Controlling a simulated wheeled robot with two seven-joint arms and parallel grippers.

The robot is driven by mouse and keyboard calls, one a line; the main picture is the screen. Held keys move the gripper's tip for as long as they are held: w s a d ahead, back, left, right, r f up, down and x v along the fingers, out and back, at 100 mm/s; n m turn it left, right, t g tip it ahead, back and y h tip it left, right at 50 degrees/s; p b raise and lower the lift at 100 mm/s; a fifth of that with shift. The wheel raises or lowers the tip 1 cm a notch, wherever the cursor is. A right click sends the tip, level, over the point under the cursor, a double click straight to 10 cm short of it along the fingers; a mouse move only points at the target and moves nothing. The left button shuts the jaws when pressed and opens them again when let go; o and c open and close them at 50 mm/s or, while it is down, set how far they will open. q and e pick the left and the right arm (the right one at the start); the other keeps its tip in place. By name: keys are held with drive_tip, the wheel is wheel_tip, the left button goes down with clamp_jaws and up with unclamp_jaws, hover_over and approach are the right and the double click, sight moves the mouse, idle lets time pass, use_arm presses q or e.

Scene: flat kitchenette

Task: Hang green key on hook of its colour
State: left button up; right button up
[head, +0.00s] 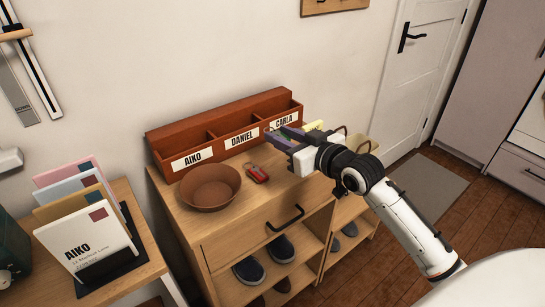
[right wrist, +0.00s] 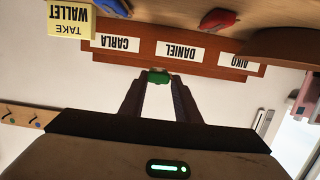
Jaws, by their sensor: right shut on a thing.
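My right gripper (head: 279,137) is in front of the right end of the organiser, above the cabinet top. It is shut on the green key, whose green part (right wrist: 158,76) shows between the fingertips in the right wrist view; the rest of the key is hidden. The wooden hook board (head: 335,4) is on the wall at the top edge of the head view, mostly cut off. Part of it, with dark hooks, shows at the left of the upside-down right wrist view (right wrist: 22,117). My left gripper is not in view.
The brown organiser (head: 190,136) with name labels stands against the wall on the cabinet. A bowl (head: 210,187) and a red key fob (head: 257,172) lie in front. A blue item (right wrist: 112,6) and a yellow note (right wrist: 70,20) are near the gripper.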

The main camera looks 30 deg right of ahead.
sight(281, 169)
wheel_tip(281, 169, down, 8)
drive_tip(key=shift+f, duration=0.1)
drive_tip(key=shift+f, duration=0.1)
idle(0.3)
drive_tip(key=o, duration=1)
